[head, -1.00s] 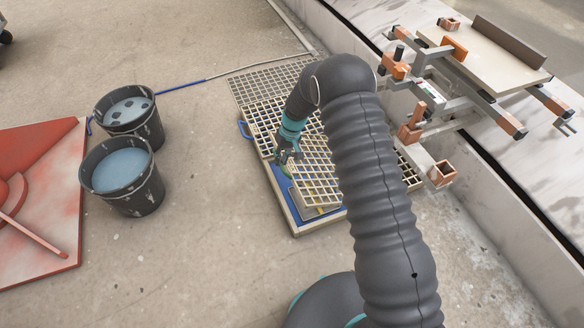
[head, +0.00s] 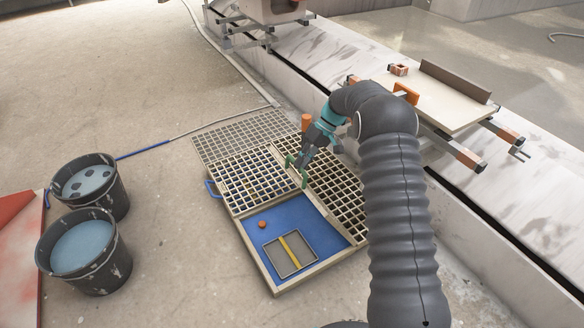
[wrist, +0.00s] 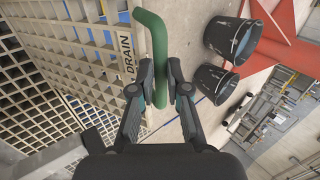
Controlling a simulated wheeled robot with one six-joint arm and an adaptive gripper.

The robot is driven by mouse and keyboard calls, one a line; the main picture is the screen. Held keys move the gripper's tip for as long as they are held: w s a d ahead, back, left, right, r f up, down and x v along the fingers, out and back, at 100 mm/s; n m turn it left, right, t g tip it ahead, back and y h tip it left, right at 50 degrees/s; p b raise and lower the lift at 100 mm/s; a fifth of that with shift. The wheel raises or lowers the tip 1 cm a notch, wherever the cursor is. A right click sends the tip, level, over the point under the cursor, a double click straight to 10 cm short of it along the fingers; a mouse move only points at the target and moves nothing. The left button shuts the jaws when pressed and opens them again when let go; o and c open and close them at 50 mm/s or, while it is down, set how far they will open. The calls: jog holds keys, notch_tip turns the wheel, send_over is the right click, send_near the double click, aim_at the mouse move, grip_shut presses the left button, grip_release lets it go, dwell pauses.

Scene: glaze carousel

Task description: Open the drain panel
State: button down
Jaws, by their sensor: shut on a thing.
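The drain panel (head: 345,198) is a beige grid, raised and swung toward the right side of its frame; its exact angle I cannot tell. In the wrist view its edge (wrist: 124,40) carries the word DRAIN. Its green handle (head: 303,181) also shows in the wrist view (wrist: 158,45), passing between my fingers. My gripper (head: 299,168) is shut on this handle; it also shows in the wrist view (wrist: 151,90). The blue basin (head: 322,232) is uncovered, showing a grey tray with a yellow bar (head: 289,253) and a small orange round thing (head: 262,224).
A second beige grid (head: 248,180) covers the far left part of the frame, with a grey floor grating (head: 243,136) behind it. Two dark buckets (head: 90,187) (head: 85,250) stand at the left. A low wall (head: 470,230) runs along the right. The floor between buckets and frame is clear.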

jog(key=shift+w+d+f, duration=0.2)
jog(key=shift+d+f, duration=0.1)
jog(key=shift+d, duration=0.2)
jog(key=shift+f, duration=0.1)
jog(key=c, duration=1.2)
grip_release()
jog(key=shift+d+f, duration=0.1)
jog(key=shift+d, duration=0.1)
jog(key=shift+o, duration=0.2)
jog(key=shift+a+r, duration=0.2)
jog(key=shift+a, duration=0.15)
jog(key=v, duration=1.2)
